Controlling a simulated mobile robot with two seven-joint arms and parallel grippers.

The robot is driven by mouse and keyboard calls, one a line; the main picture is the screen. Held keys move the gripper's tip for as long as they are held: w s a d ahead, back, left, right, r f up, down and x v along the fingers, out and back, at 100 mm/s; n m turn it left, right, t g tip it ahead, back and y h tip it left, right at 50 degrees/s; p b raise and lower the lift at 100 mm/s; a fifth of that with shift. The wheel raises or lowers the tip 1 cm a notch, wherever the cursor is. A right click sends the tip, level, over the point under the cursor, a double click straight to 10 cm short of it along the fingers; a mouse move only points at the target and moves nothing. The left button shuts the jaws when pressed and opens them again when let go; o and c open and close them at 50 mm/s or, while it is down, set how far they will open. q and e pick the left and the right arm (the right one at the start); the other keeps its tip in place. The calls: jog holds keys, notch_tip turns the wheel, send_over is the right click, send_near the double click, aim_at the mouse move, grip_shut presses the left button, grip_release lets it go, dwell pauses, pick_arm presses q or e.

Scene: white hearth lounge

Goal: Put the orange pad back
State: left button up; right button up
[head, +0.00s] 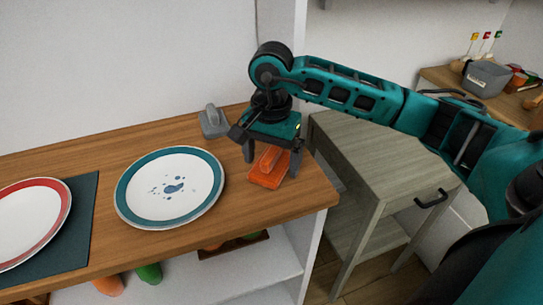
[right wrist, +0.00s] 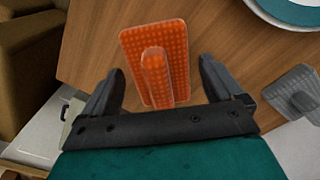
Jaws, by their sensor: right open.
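The orange pad (head: 263,179) lies flat on the wooden counter near its right end, with a raised handle on top. In the right wrist view the orange pad (right wrist: 172,50) shows its dotted base and its upright handle. My right gripper (head: 270,162) is above the pad, its fingers on either side of the handle. In the right wrist view the open fingers of my right gripper (right wrist: 160,85) are apart from the handle, and nothing is held. My left gripper is not in view.
A grey pad with a handle (head: 213,121) stands at the back of the counter (head: 110,140). A white plate with a teal rim (head: 170,187) holds blue spots. A red-rimmed plate (head: 30,222) sits on a dark mat (head: 78,225). A grey wooden cabinet (head: 385,165) stands right.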

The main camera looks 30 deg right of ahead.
aim_at(272, 152)
notch_tip(272, 152, up, 12)
jog(key=p, duration=0.1)
jog(key=shift+p, duration=0.3)
jog(key=shift+s, duration=0.1)
dwell(0.4)
